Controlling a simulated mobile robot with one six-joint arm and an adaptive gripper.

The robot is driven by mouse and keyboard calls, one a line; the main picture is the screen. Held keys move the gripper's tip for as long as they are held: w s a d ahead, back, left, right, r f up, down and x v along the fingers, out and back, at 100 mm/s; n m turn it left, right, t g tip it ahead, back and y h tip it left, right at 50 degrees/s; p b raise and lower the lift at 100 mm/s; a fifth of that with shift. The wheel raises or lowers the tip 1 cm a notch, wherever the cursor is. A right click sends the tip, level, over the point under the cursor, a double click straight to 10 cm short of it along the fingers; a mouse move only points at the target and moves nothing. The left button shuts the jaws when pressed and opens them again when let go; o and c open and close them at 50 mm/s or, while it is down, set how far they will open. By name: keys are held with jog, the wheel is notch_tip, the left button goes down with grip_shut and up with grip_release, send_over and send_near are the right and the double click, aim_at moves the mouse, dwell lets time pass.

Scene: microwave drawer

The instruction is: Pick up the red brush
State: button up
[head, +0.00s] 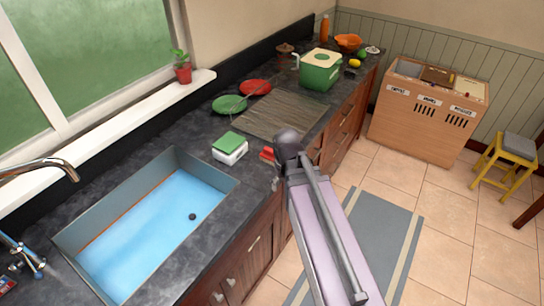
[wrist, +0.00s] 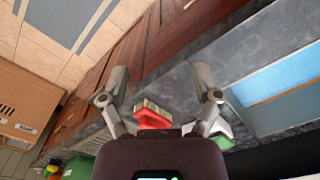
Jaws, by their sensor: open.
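The red brush (wrist: 152,118) lies on the dark countertop near its front edge. In the wrist view it shows between the two fingers of my gripper (wrist: 161,82), with its pale bristle side toward the top of the picture and its lower part hidden by the gripper body. The fingers are spread apart, and I see no clear contact with the brush. In the head view only a small red part of the brush (head: 267,154) shows, just left of my wrist. My gripper (head: 276,182) is mostly hidden by the arm there.
A white box with a green top (head: 230,147) stands left of the brush. The sink (head: 150,225) is nearer on the left. A striped mat (head: 283,114), green and red plates (head: 229,104) and a green canister (head: 320,69) are farther back. Wooden drawers line the counter front.

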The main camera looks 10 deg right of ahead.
aim_at(272, 157)
jog(key=w+r+n+p, duration=0.2)
jog(key=w+n, duration=0.2)
jog(key=w, duration=0.7)
jog(key=w+r+n+p, duration=0.2)
jog(key=w+n, duration=0.2)
jog(key=w, duration=0.7)
jog(key=shift+w+d+r, duration=0.25)
jog(key=shift+r, duration=0.1)
notch_tip(272, 157, down, 9)
jog(key=b, duration=0.8)
jog(key=shift+r, duration=0.2)
jog(key=shift+f+b, duration=0.15)
jog(key=shift+b, duration=0.15)
jog(key=shift+d+f+b, duration=0.1)
jog(key=shift+f+b, duration=2.35)
jog(key=c, duration=1.2)
